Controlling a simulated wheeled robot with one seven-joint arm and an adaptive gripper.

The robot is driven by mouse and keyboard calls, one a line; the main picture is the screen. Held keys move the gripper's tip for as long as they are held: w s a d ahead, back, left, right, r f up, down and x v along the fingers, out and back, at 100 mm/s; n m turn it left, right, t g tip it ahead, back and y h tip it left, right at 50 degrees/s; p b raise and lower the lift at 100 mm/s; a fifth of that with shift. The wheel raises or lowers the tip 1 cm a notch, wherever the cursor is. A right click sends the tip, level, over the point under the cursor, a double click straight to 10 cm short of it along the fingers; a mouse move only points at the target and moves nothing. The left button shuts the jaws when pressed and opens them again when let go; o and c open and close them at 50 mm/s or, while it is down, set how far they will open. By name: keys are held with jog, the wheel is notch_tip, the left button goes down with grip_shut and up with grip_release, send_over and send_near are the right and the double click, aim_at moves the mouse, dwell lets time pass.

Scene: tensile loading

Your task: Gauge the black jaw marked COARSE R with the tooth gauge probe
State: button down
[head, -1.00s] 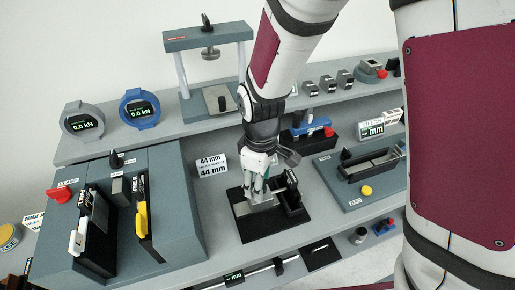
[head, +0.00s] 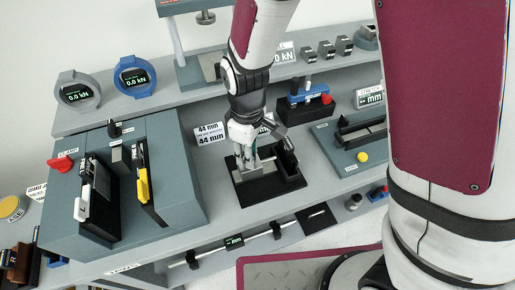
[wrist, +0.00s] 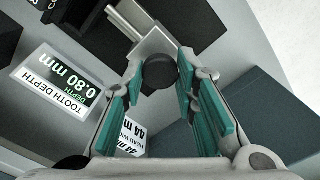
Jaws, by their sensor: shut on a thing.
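My gripper (head: 243,148) is over the black tray (head: 243,200) on the lower shelf. In the wrist view its teal-padded fingers (wrist: 157,88) are shut around the round black knob of the tooth gauge probe (wrist: 159,70). The probe's pale grey block (wrist: 146,50) shows beyond the knob, against dark parts with cut-off white lettering. I cannot read a COARSE R mark, so I cannot tell which dark part is that jaw or whether the probe touches it. The tooth depth readout (wrist: 58,82) shows 0.80 mm.
A 44 mm sign (head: 209,134) stands behind the tray. The grey clamp unit (head: 165,185) is at left, with red and yellow levers. A grey fixture with a yellow knob (head: 362,157) is at right.

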jog(key=shift+s+a, duration=0.25)
jog(key=shift+a, duration=0.65)
jog(key=c, duration=1.2)
grip_release()
jog(key=shift+a, duration=0.1)
jog(key=shift+c, duration=0.2)
jog(key=shift+r, duration=0.1)
notch_tip(320, 180, up, 12)
jog(key=s+d+r+m+t, duration=0.25)
jog(key=d+r+m, duration=0.25)
jog(key=d+r, duration=0.55)
jog(key=s+d+r+m+t, duration=0.3)
jog(key=s+d+r+m, duration=0.2)
jog(key=s+d+m, duration=0.2)
jog(key=s+d, duration=0.2)
jog(key=shift+s+d, duration=0.15)
jog(key=shift+d, duration=0.25)
